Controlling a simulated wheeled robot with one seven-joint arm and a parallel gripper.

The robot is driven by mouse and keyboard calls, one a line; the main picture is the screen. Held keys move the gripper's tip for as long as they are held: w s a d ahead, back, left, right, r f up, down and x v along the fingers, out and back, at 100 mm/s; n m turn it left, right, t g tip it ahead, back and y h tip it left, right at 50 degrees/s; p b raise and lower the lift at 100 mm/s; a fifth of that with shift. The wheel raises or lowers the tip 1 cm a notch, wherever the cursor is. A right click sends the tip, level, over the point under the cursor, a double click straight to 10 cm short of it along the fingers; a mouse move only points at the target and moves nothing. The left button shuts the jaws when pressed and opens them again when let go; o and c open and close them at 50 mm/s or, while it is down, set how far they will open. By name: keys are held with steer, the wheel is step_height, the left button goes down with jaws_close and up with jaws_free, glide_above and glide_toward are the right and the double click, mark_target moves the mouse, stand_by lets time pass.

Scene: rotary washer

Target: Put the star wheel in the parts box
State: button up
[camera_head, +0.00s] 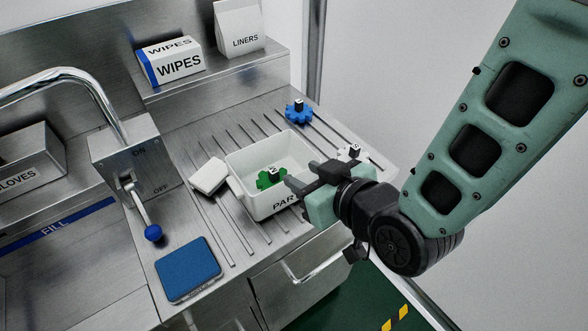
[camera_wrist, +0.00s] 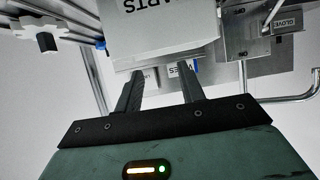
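The white parts box (camera_head: 238,158) stands on the ribbed drainboard; its lettered side faces my gripper in the wrist view (camera_wrist: 165,30). A green star wheel (camera_head: 264,181) with a dark hub lies inside the box. A blue star wheel (camera_head: 294,115) lies behind the box, towards the back right. A white star wheel (camera_head: 344,153) lies to the right of the box, partly hidden by my gripper; it also shows in the wrist view (camera_wrist: 38,32). My gripper (camera_head: 303,175) is at the box's right front side, fingers apart and empty in the wrist view (camera_wrist: 158,75).
The faucet (camera_head: 105,105) and blue-knobbed lever (camera_head: 147,215) stand left. WIPES (camera_head: 172,62) and LINERS (camera_head: 239,28) boxes sit on the shelf behind.

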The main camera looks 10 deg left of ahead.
steer(key=shift+p+v, duration=1.25)
steer(key=shift+p, duration=0.6)
steer(key=shift+r, duration=0.1)
steer(key=s+d+r+m+g+h, duration=0.1)
steer(key=s+d+r+g+h, duration=0.3)
steer(key=d, duration=0.5)
steer(key=s+d+r+m+g+h, duration=0.1)
steer(key=s+d+r+g+h, duration=0.3)
steer(key=d, duration=0.6)
steer(key=shift+s+r+h, duration=0.5)
steer(key=shift+s+r, duration=0.2)
steer(key=shift+r, duration=0.3)
